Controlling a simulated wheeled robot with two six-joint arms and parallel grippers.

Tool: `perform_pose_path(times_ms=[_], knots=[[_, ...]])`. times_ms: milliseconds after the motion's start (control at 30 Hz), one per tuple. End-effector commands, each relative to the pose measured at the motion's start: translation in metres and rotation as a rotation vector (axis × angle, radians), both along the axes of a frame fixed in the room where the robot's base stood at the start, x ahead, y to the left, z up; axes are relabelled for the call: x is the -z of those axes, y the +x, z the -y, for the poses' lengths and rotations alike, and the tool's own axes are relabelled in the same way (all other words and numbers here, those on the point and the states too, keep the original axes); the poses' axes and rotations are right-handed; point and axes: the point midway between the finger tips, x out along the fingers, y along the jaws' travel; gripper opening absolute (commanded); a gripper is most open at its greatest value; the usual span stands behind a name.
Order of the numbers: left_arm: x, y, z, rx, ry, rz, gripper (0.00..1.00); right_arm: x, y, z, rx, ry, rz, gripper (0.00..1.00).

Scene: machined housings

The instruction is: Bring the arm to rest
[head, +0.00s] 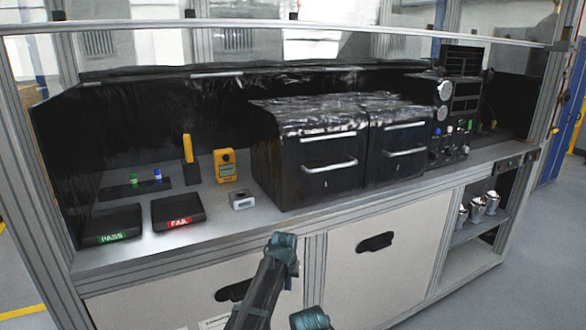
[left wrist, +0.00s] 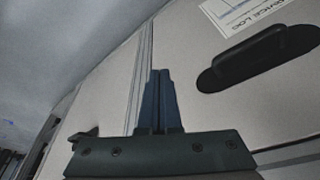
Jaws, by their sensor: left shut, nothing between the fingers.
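My left gripper (left wrist: 160,75) shows in the left wrist view with its two dark fingers together and nothing between them. It is in front of the pale cabinet front, below the bench top. In the head view my left arm shows at the bottom centre as a dark link with teal joints, in front of the cabinet doors; its fingers cannot be made out there. My right gripper is in neither view. A small silver machined housing (head: 243,201) sits on the bench, apart from my arm.
On the bench are a PASS tray (head: 113,225), a FAIL tray (head: 178,210), a yellow meter (head: 226,165) and two black ovens (head: 320,160). A cabinet handle (left wrist: 258,58) is right of my fingers. Shiny parts (head: 486,203) stand on the lower right shelf. Floor is open at right.

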Motion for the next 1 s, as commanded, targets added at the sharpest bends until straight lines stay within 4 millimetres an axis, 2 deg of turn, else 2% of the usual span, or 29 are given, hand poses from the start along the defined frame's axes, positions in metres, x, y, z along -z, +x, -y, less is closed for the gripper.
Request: perform_pose_path(times_ms=[33, 100, 200, 300, 500, 733, 833, 1000], knots=[[0.001, -0.045, -0.032, -0.021, 0.005, -0.022, 0.00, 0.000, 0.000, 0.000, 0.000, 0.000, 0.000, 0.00], [0.003, -0.083, -0.062, -0.042, 0.010, -0.055, 0.00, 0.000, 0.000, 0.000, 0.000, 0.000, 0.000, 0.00], [0.005, -0.126, -0.091, -0.064, 0.014, -0.093, 0.00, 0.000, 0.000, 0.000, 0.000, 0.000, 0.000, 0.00], [0.006, -0.159, -0.111, -0.081, 0.015, -0.121, 0.00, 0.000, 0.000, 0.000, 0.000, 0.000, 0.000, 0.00], [0.007, -0.215, -0.139, -0.109, 0.016, -0.166, 0.00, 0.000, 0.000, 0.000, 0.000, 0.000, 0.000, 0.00], [0.008, -0.274, -0.162, -0.135, 0.013, -0.210, 0.00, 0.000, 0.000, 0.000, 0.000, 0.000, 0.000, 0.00], [-0.001, -0.274, -0.143, -0.088, 0.030, -0.226, 0.00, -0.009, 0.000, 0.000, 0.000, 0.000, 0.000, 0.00], [-0.012, -0.286, -0.115, -0.012, 0.066, -0.251, 0.00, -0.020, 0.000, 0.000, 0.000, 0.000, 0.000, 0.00]])
